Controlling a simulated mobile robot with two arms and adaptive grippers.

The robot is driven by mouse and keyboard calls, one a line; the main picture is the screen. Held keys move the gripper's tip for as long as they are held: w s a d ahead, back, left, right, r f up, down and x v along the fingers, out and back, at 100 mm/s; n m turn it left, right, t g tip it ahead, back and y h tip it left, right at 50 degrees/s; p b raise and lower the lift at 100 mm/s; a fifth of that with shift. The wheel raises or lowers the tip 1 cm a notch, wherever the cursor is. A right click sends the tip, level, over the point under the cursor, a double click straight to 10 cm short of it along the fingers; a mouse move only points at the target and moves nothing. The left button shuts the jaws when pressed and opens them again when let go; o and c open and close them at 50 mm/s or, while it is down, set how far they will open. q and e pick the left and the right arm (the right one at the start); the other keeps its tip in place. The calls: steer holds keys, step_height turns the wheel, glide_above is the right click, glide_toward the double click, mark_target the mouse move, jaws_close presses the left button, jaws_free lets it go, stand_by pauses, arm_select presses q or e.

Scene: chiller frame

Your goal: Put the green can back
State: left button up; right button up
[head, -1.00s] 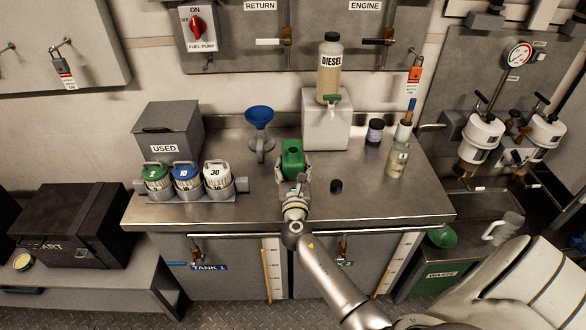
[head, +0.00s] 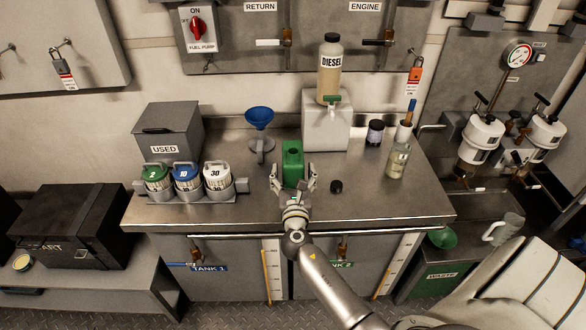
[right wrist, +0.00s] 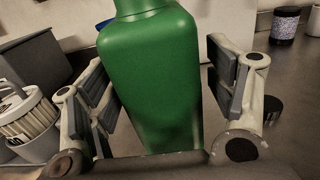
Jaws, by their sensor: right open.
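The green can (head: 292,160) stands upright on the steel bench top, in front of the white block. In the right wrist view the green can (right wrist: 155,75) fills the middle, its top cut off by the frame. My right gripper (head: 293,178) is open at the near side of the can. In the right wrist view its two fingers (right wrist: 160,110) stand to the left and right of the can, with a gap visible on the right side. My left gripper is not in view.
A blue funnel (head: 259,118) stands left of the can, and a small black cap (head: 336,186) lies right of it. A rack (head: 200,190) of three filters is at the left. A DIESEL bottle (head: 330,70) stands on the white block (head: 326,128). The front right bench top is clear.

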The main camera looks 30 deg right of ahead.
steer(key=b+v, duration=0.1)
steer(key=v, duration=0.9)
steer(key=s+a+f+m+g+y, duration=0.2)
steer(key=s+f+m, duration=0.2)
steer(key=f, duration=0.8)
steer(key=s+a+f+m+g+y, duration=0.2)
steer(key=s+f+m+g, duration=0.15)
steer(key=f, duration=0.75)
steer(key=s+a+f+m+g+y, duration=0.25)
steer(key=s+f, duration=0.25)
steer(key=f, duration=0.7)
steer(key=s+f+m+g+y, duration=0.1)
steer(key=s+f+m, duration=0.4)
steer(key=s, duration=0.5)
steer(key=s+f+m+g, duration=0.3)
steer(key=s+f+m, duration=0.2)
steer(key=s, duration=0.4)
steer(key=s+f+m+g+y, duration=0.1)
steer(key=s+f+m, duration=0.4)
steer(key=s, duration=0.5)
steer(key=shift+s+a+f+m+g+y, duration=0.4)
steer(key=shift+m+g, duration=0.3)
steer(key=shift+m, duration=0.5)
